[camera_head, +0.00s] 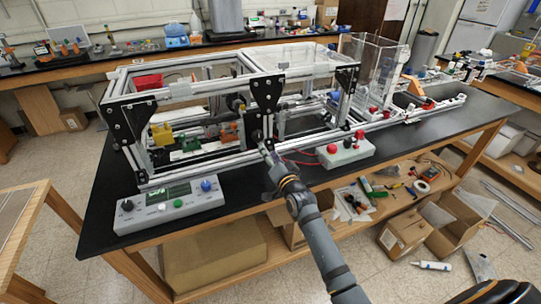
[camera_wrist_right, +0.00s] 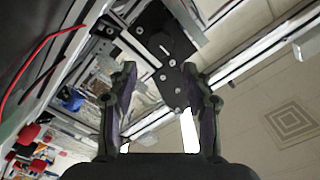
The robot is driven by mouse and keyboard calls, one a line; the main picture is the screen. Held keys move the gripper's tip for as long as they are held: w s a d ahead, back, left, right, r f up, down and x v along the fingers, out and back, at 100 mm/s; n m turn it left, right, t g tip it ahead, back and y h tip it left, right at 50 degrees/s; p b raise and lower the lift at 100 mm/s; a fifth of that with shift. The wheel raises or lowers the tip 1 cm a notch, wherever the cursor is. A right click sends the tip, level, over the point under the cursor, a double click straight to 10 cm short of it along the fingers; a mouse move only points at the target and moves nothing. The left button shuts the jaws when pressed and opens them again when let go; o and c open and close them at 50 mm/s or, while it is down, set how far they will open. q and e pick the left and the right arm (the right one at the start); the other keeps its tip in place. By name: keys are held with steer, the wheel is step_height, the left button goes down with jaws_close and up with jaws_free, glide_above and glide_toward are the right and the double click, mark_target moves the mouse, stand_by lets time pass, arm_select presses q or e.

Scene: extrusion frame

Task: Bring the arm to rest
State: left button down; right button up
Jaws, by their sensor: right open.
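My right arm (camera_head: 320,240) comes in from the bottom right of the head view and reaches over the black table's front edge. My right gripper (camera_head: 268,153) is in front of the extrusion frame (camera_head: 205,90), close to a black joining plate (camera_head: 266,95) on its front. In the right wrist view the two fingers (camera_wrist_right: 160,75) stand apart with nothing between them. The black plate with bolts (camera_wrist_right: 165,50) lies beyond the fingertips; whether they touch it I cannot tell. My left gripper does not show.
A grey control box (camera_head: 170,205) stands at the table's front left. A button box (camera_head: 345,152) with red buttons stands right of my gripper. Red wires (camera_wrist_right: 35,65) show in the wrist view. Tools and cardboard boxes (camera_head: 405,230) lie low on the right.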

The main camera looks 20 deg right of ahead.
steer(key=shift+s, duration=0.35)
